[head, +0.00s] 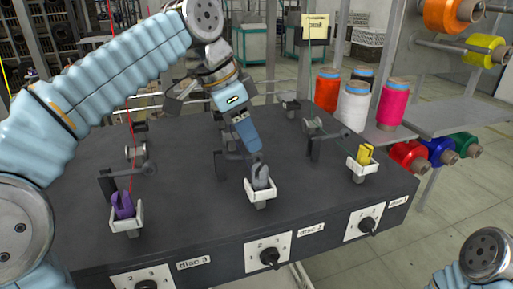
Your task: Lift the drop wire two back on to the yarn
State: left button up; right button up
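My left gripper (252,148) comes down from above at the middle station of the dark winding bench (190,215). Its blue fingers point down and overlap in this view; I cannot tell if there is a gap between them. Just below the tips, a grey upright piece (261,178) stands in a white holder (260,195) behind the disc 2 dial (269,257). I cannot tell whether the tips touch it. Drop wire two and its yarn cannot be made out clearly; the gripper covers part of this station. My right gripper is out of view.
A purple piece (122,206) stands in the left holder, with red yarn rising behind it. A yellow piece (364,154) stands in the right holder. Dark brackets stand behind each holder. Yarn cones (353,107) stand at the back right. The bench front between holders is clear.

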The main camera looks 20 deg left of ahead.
pick_arm(q)
jog(key=shift+x, duration=2.15)
grip_shut()
